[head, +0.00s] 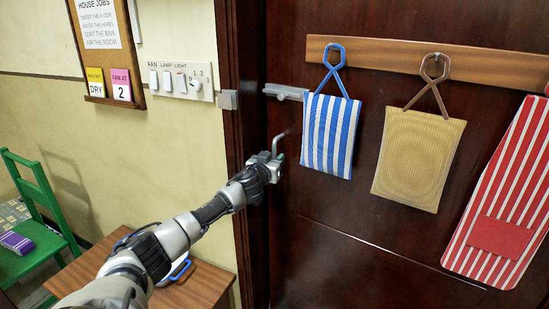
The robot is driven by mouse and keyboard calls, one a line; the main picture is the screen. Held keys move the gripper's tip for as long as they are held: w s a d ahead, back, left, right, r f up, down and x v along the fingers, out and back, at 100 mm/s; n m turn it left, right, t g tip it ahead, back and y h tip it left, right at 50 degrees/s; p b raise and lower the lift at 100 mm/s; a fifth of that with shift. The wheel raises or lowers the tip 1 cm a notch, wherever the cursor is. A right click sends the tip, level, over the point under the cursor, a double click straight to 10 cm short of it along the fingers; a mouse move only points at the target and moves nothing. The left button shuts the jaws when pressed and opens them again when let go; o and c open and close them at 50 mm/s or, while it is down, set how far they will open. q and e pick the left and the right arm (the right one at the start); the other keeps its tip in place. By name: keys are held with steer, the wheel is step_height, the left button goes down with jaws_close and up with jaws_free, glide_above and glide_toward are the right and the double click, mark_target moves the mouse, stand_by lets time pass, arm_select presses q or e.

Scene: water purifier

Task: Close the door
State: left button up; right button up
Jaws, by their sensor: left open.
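The dark brown wooden door (345,222) fills the right side of the head view, beside its dark frame (236,135). I cannot tell whether it is fully shut or slightly ajar. A metal lever handle (279,142) sits near its left edge. A grey bolt (287,92) is mounted above the handle, and a grey catch plate (228,99) is on the frame. My left gripper (275,158) is open at the handle, with its fingers close to it. I cannot tell whether they touch it. My right gripper is not in view.
A rail (450,64) on the door holds a striped blue bag (330,135), a tan bag (417,160) and a red striped item (500,205). A small wooden table (205,285) stands below my left arm. A green chair (38,190) is at far left.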

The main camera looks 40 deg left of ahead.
arm_select(q)
steer(key=shift+w+a, duration=0.1)
steer(key=shift+w, duration=0.35)
jaws_close()
